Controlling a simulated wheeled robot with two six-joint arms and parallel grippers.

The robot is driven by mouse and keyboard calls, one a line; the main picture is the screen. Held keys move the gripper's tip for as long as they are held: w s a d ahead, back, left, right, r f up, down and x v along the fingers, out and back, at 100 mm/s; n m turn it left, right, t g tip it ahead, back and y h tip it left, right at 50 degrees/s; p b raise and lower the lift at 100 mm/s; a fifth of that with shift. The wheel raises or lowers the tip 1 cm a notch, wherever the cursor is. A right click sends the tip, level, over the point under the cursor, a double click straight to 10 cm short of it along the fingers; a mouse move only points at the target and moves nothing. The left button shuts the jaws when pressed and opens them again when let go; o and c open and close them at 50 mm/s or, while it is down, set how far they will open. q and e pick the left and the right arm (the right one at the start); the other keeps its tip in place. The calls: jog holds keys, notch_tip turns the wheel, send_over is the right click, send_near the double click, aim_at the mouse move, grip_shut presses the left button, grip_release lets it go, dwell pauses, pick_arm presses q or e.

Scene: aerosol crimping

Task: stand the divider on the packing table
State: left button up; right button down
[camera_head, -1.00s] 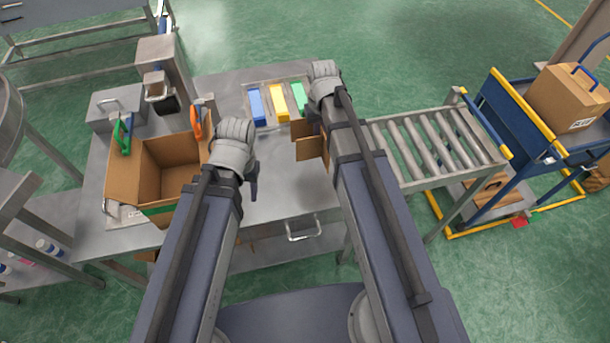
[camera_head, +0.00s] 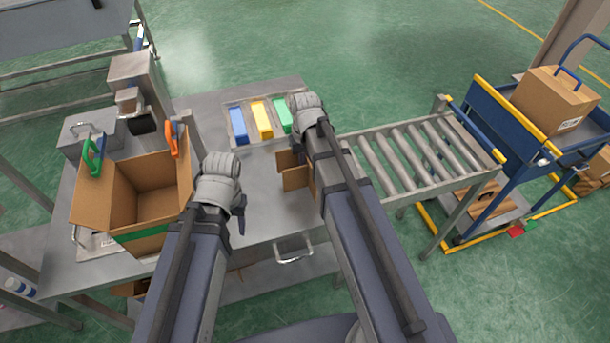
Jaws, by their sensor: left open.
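The divider (camera_head: 292,171) is a brown cardboard piece with crossing panels. It is upright over the middle of the packing table (camera_head: 262,205), partly hidden behind my right arm. I cannot tell whether its lower edge touches the table. My right gripper's jaws are hidden beneath its wrist and forearm, beside the divider, so their grip does not show. My left gripper (camera_head: 241,215) is open and empty above the table, left of the divider and right of the open carton.
The open carton (camera_head: 92,197) stands on the table's left, near green and orange handled tools. A tray with blue (camera_head: 238,125), yellow and green blocks lies at the back. A roller conveyor (camera_head: 420,155) adjoins on the right, with a blue cart (camera_head: 510,125) beyond.

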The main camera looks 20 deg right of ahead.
pick_arm(q)
jog(key=shift+f+b, duration=1.35)
jog(key=shift+f, duration=0.3)
pick_arm(e)
jog(key=shift+f, duration=1.7)
pick_arm(q)
jog(key=shift+f, duration=0.2)
pick_arm(e)
jog(key=shift+f, duration=0.15)
jog(key=c, duration=1.1)
grip_release()
pick_arm(q)
jog(key=shift+r, duration=0.2)
pick_arm(e)
jog(key=shift+o, duration=0.2)
notch_tip(320, 180, up, 12)
jog(key=p, duration=1.2)
jog(key=shift+r, duration=0.25)
pick_arm(q)
notch_tip(320, 180, up, 12)
pick_arm(e)
jog(key=s+a+n+h, duration=0.1)
jog(key=s+a+n, duration=0.2)
jog(key=s+a, duration=0.8)
jog(key=s, duration=0.3)
jog(key=shift+s, duration=0.15)
jog(key=shift+a, duration=0.1)
